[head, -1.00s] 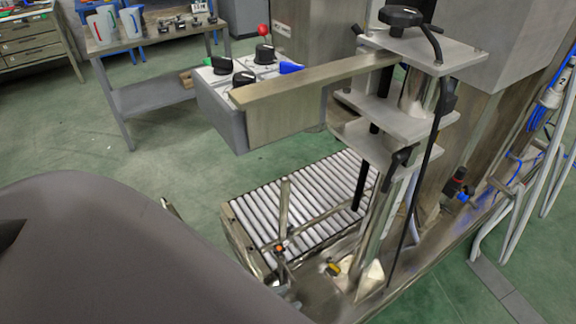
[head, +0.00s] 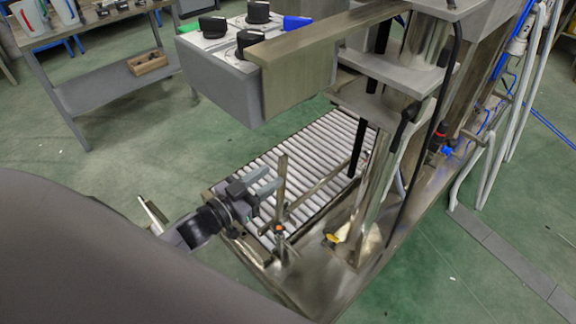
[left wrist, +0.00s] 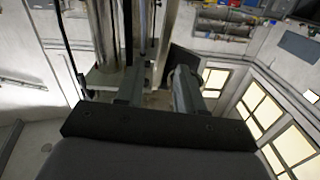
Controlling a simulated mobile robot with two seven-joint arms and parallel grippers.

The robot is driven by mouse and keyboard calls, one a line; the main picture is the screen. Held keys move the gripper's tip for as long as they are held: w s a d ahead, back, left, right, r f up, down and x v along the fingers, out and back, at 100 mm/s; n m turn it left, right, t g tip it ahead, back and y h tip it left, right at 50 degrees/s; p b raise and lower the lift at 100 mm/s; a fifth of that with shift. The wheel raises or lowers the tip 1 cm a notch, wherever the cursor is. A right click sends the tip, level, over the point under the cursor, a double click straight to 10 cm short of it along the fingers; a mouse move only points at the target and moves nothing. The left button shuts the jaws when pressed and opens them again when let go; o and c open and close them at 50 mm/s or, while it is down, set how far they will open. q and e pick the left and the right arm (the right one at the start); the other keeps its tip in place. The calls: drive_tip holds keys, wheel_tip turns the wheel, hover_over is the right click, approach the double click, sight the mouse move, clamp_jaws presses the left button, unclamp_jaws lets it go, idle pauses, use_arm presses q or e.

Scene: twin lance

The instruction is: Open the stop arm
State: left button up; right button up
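I take the stop arm (head: 318,188) to be the thin metal bar that runs across the roller conveyor (head: 325,150) from near an upright flat post (head: 281,185). An orange-tipped fitting (head: 279,229) sits at the foot of that post. My left gripper (head: 272,180) is over the near left part of the rollers, fingers pointing right, close beside the post. Its two fingers are apart, and they also show apart in the left wrist view (left wrist: 158,88). Metal uprights show beyond them; I cannot tell whether the fingers touch anything. My right gripper is not in view.
A grey control box (head: 222,78) with black knobs and a blue one overhangs the conveyor. A metal frame with stacked plates (head: 395,97) stands right of the rollers. A side table (head: 105,85) is at the back left. Green floor (head: 130,165) is clear on the left.

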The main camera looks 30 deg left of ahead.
sight(286, 164)
use_arm(q)
drive_tip(key=shift+w+d+r, duration=0.15)
drive_tip(key=shift+w+r, duration=0.05)
drive_tip(key=shift+w, duration=0.55)
drive_tip(key=shift+x, duration=2.9)
clamp_jaws()
